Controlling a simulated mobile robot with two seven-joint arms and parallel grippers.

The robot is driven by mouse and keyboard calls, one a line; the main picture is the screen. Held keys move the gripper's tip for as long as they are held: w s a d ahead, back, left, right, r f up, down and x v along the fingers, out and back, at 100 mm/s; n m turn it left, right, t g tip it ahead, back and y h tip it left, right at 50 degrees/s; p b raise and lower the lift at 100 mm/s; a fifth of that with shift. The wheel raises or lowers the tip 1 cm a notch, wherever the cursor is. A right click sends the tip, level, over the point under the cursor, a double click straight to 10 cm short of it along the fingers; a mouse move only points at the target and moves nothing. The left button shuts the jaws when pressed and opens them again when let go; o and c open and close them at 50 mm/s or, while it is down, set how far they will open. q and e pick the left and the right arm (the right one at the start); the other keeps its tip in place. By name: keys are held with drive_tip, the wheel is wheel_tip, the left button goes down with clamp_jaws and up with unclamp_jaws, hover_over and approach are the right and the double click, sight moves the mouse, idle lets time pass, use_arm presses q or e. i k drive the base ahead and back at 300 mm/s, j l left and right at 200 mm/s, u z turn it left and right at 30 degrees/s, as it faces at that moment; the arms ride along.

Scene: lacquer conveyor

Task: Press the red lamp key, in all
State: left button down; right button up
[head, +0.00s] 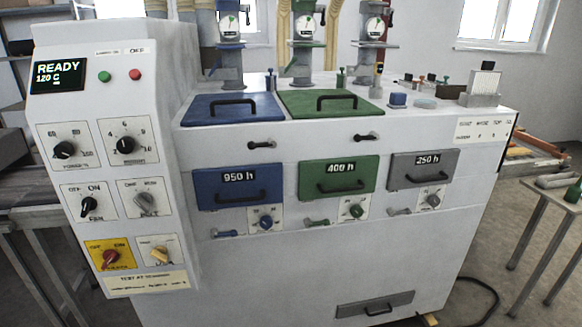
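A small round red key (135,74) sits on the upper part of the white control panel, below the word OFF. A round green key (103,77) is just to its left. Left of both is a dark display (57,77) reading READY and 120 C. Nothing covers the red key. I cannot tell from this view whether it is pressed in or lit. Neither of my grippers shows in the head view.
Several knobs, including a red one (111,257) on a yellow plate, are on the panel below. Right of it, the white machine (290,265) has blue, green and grey drawers with handles. A side table (560,193) stands at right.

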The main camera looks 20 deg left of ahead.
sight(136, 75)
drive_tip(key=u, duration=1.55)
